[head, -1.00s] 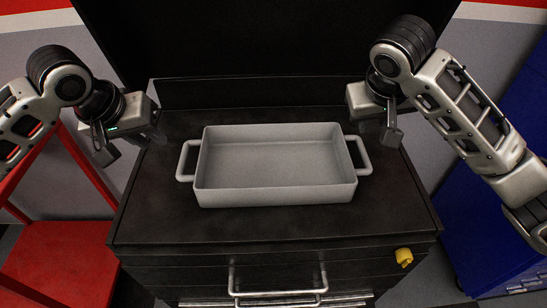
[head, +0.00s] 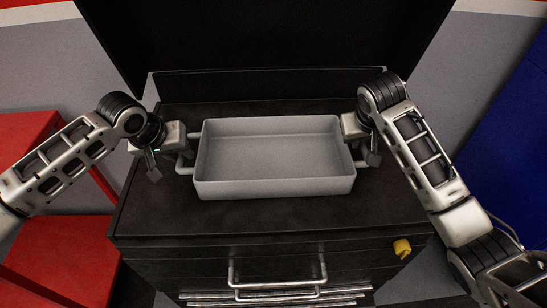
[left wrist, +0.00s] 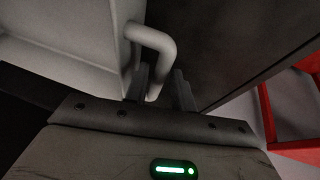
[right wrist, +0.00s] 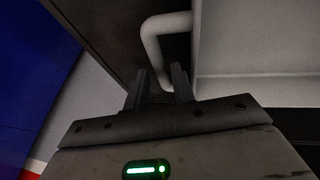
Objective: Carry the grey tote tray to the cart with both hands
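The grey tote tray (head: 275,189) sits empty and level on the black tool chest top, with a loop handle at each end. My left gripper (head: 170,163) is at its left handle (head: 186,165). In the left wrist view the left handle (left wrist: 155,45) passes between the fingers (left wrist: 161,90), which stand apart. My right gripper (head: 365,150) is at the right handle (right wrist: 154,40). In the right wrist view that handle reaches between the open fingers (right wrist: 159,88). The fingertips are partly hidden in the head view.
The black tool chest (head: 270,225) has a raised lid behind the tray and a front drawer handle (head: 278,284). A yellow object (head: 402,248) is on its front right edge. A red cart (head: 60,260) stands at the left and a blue cabinet (head: 510,140) at the right.

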